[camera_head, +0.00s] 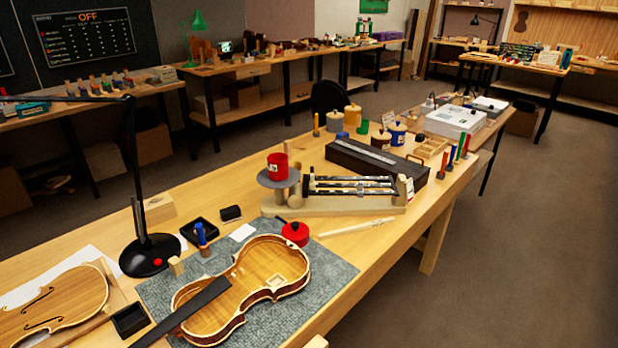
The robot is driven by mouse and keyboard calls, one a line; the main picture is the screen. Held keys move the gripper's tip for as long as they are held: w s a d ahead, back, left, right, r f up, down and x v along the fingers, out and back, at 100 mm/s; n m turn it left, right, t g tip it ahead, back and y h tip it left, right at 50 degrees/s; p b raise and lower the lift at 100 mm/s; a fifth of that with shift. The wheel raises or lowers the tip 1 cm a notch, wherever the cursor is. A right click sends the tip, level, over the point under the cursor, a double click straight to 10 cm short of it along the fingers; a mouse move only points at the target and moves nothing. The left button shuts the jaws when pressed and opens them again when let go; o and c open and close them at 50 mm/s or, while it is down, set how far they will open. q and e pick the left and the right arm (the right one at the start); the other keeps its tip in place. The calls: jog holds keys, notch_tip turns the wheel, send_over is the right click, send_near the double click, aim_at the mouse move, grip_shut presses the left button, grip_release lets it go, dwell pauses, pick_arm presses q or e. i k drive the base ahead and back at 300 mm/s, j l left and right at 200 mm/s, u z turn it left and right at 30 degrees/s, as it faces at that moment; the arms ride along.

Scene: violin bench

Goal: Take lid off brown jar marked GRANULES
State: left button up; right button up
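No jar with a readable GRANULES label shows. The closest in colour is a tan-yellow jar (352,115) with a knobbed lid on it, standing upright at the far end of the bench; I cannot read any mark on it. A red jar (278,167) with a pale label stands on the balance pan. A red knobbed lid (295,232) lies at the mat's edge. Neither of my grippers is in view.
The balance (340,203) stands mid-bench, with a long dark case (375,160) behind it. An open violin body (262,280) lies on the grey mat (335,270). A black lamp (150,250) stands at left. Floor (530,230) is clear at right.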

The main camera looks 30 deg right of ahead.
aim_at(380, 134)
jog(key=z, duration=1.3)
jog(key=k, duration=0.5)
jog(key=l+z, duration=0.15)
jog(key=z, duration=1.05)
jog(key=i+l, duration=0.1)
jog(key=i, duration=1.95)
jog(key=i+l+z, duration=0.15)
jog(key=i, duration=0.65)
jog(key=i+j+z, duration=0.2)
jog(key=i, duration=0.55)
jog(key=i+z, duration=0.15)
jog(key=i, duration=0.65)
